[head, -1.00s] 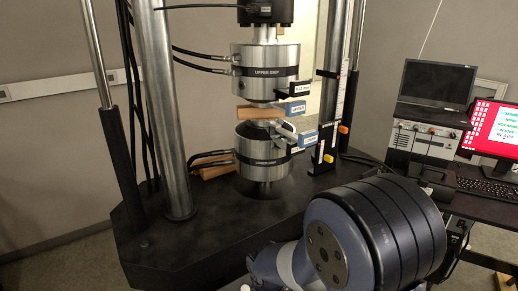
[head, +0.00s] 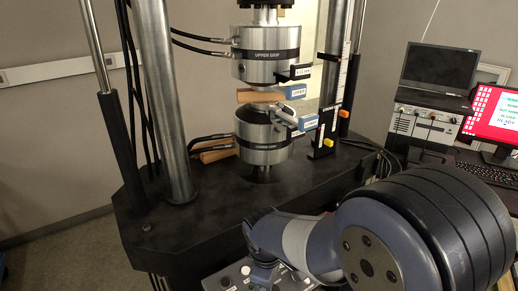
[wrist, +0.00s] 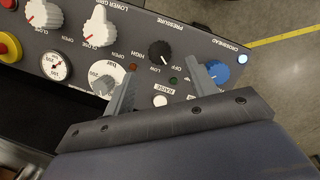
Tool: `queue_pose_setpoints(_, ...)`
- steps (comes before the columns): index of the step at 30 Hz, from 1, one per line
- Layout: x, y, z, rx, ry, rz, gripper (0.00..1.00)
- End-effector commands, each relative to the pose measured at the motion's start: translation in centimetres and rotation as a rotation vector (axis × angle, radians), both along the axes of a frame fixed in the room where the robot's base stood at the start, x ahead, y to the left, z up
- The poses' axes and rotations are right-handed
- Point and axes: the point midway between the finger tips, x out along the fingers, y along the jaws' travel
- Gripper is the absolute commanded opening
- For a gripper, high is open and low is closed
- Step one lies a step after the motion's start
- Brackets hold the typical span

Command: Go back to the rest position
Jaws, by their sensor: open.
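My gripper (wrist: 163,85) is open in the wrist view. Its two grey fingers are spread apart with nothing held between them. They are over a dark control panel (wrist: 185,35), near its pressure knob and raise button. I cannot tell whether the fingertips touch the panel. In the head view my blue arm fills the lower right and reaches left towards the same panel (head: 238,276) at the bottom edge. The gripper's fingers cannot be made out there.
A testing machine stands behind my arm, with an upper grip (head: 265,54), a lower grip (head: 262,150) and a black base (head: 160,235). A laptop (head: 440,77) and a red screen (head: 493,112) are at the right. Bare floor (wrist: 295,60) shows beside the panel.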

Motion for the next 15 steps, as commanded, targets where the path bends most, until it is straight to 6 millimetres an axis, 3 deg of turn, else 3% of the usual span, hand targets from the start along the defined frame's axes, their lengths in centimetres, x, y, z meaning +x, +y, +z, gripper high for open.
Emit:
queue_pose_setpoints(9,0.7,-0.6,-6.3,-0.001,0.004,-0.002,0.54)
queue_pose_setpoints(15,0.9,-0.7,-5.7,0.062,0.041,-0.283,0.54)
